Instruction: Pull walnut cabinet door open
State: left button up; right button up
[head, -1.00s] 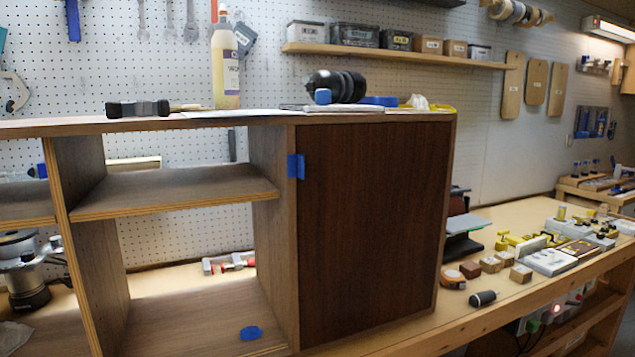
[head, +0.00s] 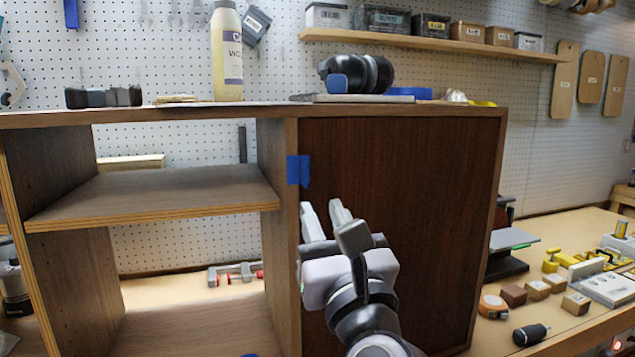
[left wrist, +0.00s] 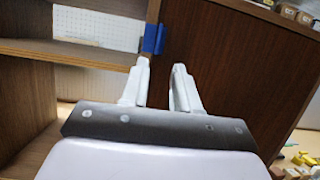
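The walnut cabinet door (head: 420,190) is a dark brown panel on the right part of the cabinet, and it looks shut. A blue tape tab (head: 299,170) is on its left edge and the frame beside it. My left gripper (head: 322,208) is in front of the door's left edge, just below the tab, with its two fingers apart and nothing between them. In the left wrist view, the fingers (left wrist: 161,66) point up toward the door edge, and the blue tab (left wrist: 153,39) is just beyond the left fingertip. I cannot tell whether they touch. My right gripper is not in view.
Open shelves (head: 150,190) are left of the door. A glue bottle (head: 227,50), earmuffs (head: 357,73) and small tools stand on the cabinet top. On the bench at right are wooden blocks (head: 513,294), a tape measure (head: 493,306) and a dark-handled tool (head: 530,334).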

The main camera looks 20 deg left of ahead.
aim_at(306, 174)
pick_arm(q)
jog(key=shift+y, duration=0.4)
jog(key=x, duration=0.2)
jog(key=p+x, duration=0.1)
jog(key=x, duration=0.1)
jog(key=r+x, duration=0.1)
jog(key=x, duration=0.1)
jog(key=shift+s+a+r+p, duration=0.1)
jog(key=shift+s+r+p, duration=0.1)
jog(key=shift+p, duration=0.15)
jog(key=shift+w+a, duration=0.25)
jog(key=shift+w, duration=0.15)
grip_shut()
dwell(0.4)
